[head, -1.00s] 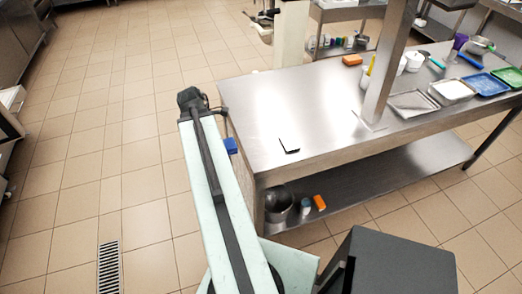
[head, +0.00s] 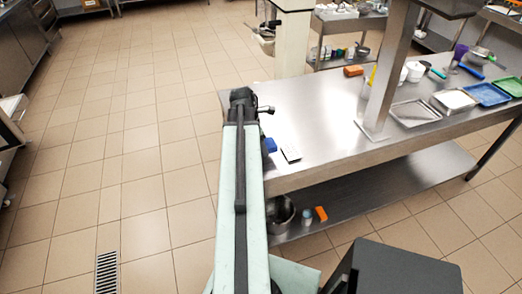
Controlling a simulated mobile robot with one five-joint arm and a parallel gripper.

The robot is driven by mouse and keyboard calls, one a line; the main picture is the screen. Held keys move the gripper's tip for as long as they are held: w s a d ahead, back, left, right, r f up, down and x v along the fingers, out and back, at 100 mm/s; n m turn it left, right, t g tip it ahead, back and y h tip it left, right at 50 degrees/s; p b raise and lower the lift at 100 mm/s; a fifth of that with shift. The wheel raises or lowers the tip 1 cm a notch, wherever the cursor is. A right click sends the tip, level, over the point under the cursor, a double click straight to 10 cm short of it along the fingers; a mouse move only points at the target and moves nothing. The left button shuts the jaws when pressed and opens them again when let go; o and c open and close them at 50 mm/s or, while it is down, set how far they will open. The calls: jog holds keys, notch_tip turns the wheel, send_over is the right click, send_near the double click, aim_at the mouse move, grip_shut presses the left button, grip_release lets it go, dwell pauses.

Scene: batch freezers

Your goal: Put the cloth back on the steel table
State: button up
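A small blue piece of cloth (head: 269,145) shows just right of my arm, at the left end of the steel table (head: 320,112). It travels with my arm and appears held by my gripper (head: 264,128). The fingertips are small and mostly hidden behind the arm, so the grip itself is not clear. The cloth appears over or beside the table's near left edge; I cannot tell whether it touches the top. A small black-edged white card (head: 291,154) lies on the tabletop just right of it.
An orange block (head: 353,71), white tubs (head: 416,71), trays (head: 416,112) and a steel post (head: 394,75) stand further right on the table. The lower shelf holds a steel pot (head: 279,213) and an orange item (head: 320,214). The tabletop's left half is mostly clear. Tiled floor lies open to the left.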

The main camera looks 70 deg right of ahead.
notch_tip(320, 180, down, 4)
jog(key=b, duration=0.2)
jog(key=shift+w+b, duration=0.1)
jog(key=shift+b, duration=0.3)
jog(key=shift+r, duration=0.25)
jog(key=shift+f, duration=0.15)
jog(key=o, duration=1.3)
jog(key=p+v, duration=1.2)
jog(key=shift+r, duration=0.3)
jog(key=shift+f, duration=0.1)
